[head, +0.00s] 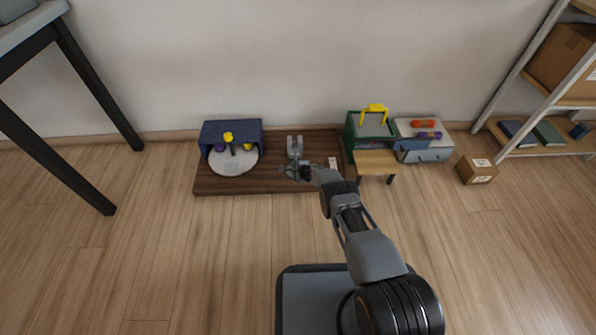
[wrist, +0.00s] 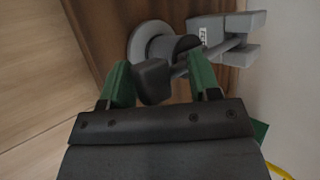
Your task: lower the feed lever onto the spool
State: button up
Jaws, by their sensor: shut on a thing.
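The feed lever (wrist: 152,88) shows in the wrist view as a grey bar with a dark grey block at its end. My gripper (wrist: 162,80) has its green fingertips on either side of that block and is shut on the lever. The spool (wrist: 146,42), a light grey disc with a dark core, lies just beyond the block, partly hidden by the lever. I cannot tell whether lever and spool touch. The bar runs right to a grey forked stand (wrist: 240,22), which in the head view (head: 295,146) stands upright behind my gripper (head: 300,172).
The stand is on a dark wooden board (head: 215,186) against the wall. A blue box (head: 229,128) with a pale disc (head: 228,166) is at left. A green box (head: 352,134), small wooden stool (head: 374,160) and grey drawer unit (head: 428,152) are at right. The front floor left of my arm is clear.

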jog(key=p+v, duration=1.3)
jog(key=p, duration=0.6)
jog(key=shift+s+d+r+p, duration=0.2)
jog(key=shift+s+r+p, duration=0.05)
jog(key=shift+p, duration=0.1)
